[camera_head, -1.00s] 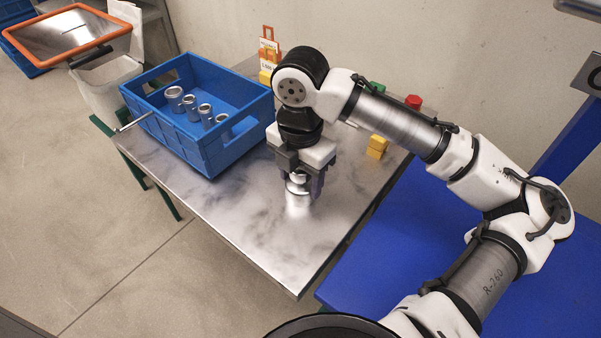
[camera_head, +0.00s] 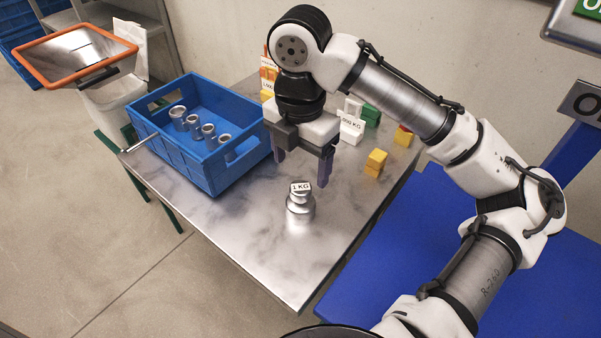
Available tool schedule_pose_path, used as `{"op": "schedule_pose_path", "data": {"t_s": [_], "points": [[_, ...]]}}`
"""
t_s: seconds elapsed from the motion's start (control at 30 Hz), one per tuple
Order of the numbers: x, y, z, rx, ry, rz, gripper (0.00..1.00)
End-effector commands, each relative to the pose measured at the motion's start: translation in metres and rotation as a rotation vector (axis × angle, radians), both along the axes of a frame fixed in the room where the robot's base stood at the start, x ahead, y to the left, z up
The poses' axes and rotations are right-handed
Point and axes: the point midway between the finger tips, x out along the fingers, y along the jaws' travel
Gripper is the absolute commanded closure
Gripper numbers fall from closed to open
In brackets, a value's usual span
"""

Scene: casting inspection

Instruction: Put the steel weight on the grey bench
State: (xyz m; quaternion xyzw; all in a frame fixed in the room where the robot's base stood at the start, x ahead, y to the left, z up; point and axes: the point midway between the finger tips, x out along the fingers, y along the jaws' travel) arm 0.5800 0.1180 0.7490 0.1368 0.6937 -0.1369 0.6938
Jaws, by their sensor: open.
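The steel weight (camera_head: 300,209) is a shiny knobbed cylinder with a "1 KG" label on top. It stands upright on the grey bench (camera_head: 255,243), near the middle of its front part. My gripper (camera_head: 303,170) is open and empty, pointing down. It is above and behind the weight in the picture, apart from it. Nothing hides the weight.
A blue crate (camera_head: 205,171) holding several steel cylinders stands at the bench's left. The front of the bench is clear around the weight.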

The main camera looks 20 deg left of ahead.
Motion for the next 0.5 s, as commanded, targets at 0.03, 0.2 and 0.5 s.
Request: {"op": "schedule_pose_path", "data": {"t_s": [0.03,0.2,0.5], "points": [[0.0,0.0,0.011,-0.001,-0.003,-0.001,0.25],[0.0,0.0,0.024,-0.001,-0.002,0.0,0.25],[0.0,0.0,0.025,0.0,0.0,0.0,0.25]]}}
